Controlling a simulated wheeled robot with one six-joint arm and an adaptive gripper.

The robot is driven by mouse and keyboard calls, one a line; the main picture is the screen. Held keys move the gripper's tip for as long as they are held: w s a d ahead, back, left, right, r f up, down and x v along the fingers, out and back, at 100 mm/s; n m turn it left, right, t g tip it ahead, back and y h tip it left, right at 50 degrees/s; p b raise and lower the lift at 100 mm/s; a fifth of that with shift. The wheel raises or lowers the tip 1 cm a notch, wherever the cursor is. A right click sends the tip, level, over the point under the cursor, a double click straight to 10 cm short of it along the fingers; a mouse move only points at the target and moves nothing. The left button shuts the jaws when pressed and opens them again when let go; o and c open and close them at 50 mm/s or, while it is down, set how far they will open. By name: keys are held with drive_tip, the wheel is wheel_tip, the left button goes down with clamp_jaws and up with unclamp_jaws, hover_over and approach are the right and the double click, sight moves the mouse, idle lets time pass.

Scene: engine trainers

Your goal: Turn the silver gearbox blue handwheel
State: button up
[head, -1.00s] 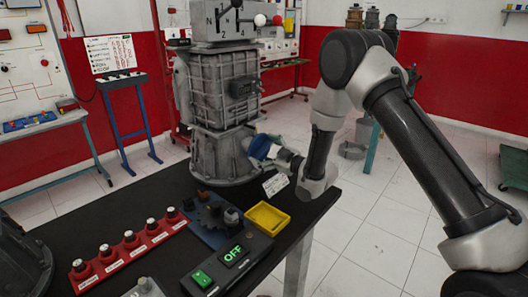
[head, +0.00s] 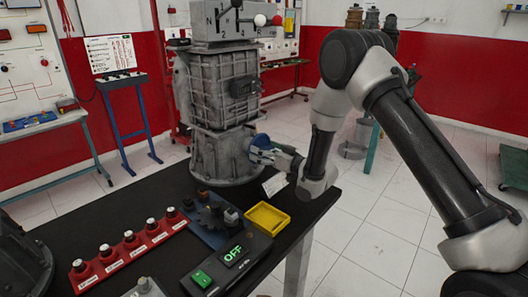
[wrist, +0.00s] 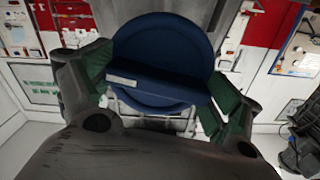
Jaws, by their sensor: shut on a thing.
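The silver gearbox (head: 222,90) stands upright on the black table. Its blue handwheel (head: 258,141) sits low on the right side. In the wrist view the blue handwheel (wrist: 165,40) is a round disc with a raised blue bar across it, with a pale mark on the bar's left part. My gripper (head: 269,153) reaches the handwheel from the right. In the wrist view my gripper (wrist: 160,82) has one green pad against each end of the bar and is shut on it. The bar looks slightly tilted, its right end lower. The handwheel's lower part is hidden behind my gripper.
A red strip of knobs (head: 130,246) lies at the front left. Open floor is to the right.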

drive_tip(key=shift+f, duration=0.1)
idle(0.4)
drive_tip(key=o, duration=0.7)
drive_tip(key=shift+o, duration=0.2)
drive_tip(key=shift+d, duration=0.1)
drive_tip(key=v, duration=1.2)
